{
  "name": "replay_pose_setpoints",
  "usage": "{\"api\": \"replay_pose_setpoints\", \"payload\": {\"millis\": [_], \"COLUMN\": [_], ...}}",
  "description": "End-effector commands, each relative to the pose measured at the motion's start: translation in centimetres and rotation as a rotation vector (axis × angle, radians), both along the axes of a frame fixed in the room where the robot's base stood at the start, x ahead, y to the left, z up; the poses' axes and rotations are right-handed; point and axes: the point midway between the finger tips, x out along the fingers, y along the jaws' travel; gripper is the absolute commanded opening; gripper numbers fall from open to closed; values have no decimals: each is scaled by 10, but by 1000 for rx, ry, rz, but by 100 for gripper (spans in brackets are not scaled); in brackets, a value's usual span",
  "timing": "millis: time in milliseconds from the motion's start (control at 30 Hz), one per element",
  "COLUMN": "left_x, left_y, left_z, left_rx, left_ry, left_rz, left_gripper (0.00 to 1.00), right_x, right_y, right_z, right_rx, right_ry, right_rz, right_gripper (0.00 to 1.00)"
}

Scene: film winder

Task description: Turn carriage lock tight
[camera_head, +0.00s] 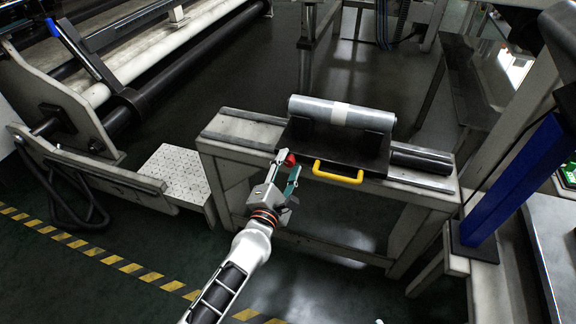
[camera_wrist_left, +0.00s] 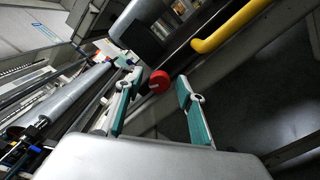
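The carriage lock appears to be the red knob (camera_head: 290,159) at the left front corner of the dark carriage (camera_head: 330,151). The red knob also shows in the left wrist view (camera_wrist_left: 159,81), just beyond and between the fingertips. My left gripper (camera_head: 287,170) comes in from below, close to the knob. In the left wrist view, its two teal-padded fingers (camera_wrist_left: 158,88) stand apart with a gap around the knob's line. I see no contact with the knob. My right gripper is not in view.
A yellow handle (camera_head: 338,174) sticks out of the carriage front, right of the gripper. A silver film roll (camera_head: 341,113) lies on the carriage. The carriage sits on a grey bench frame (camera_head: 229,133). A blue post (camera_head: 512,181) stands at the right. The floor in front is open.

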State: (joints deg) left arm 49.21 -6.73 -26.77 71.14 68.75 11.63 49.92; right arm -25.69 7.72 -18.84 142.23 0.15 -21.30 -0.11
Motion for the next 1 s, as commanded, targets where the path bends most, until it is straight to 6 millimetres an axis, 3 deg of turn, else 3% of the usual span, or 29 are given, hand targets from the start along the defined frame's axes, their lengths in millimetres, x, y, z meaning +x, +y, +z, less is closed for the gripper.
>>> {"api": "replay_pose_setpoints", "payload": {"millis": [167, 333, 733, 1000], "left_x": [0, 0, 0, 1], "left_y": [0, 0, 0, 0], "left_z": [0, 0, 1, 3], "left_rx": [0, 0, 40, 200], "left_ry": [0, 0, -14, -67], "left_rz": [0, 0, 1, 0], "left_gripper": [38, 0, 0, 0], "right_x": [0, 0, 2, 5], "right_y": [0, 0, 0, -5], "right_z": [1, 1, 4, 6], "right_rx": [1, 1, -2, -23], "right_ry": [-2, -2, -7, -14], "right_rz": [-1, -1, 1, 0], "right_gripper": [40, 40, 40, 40]}}
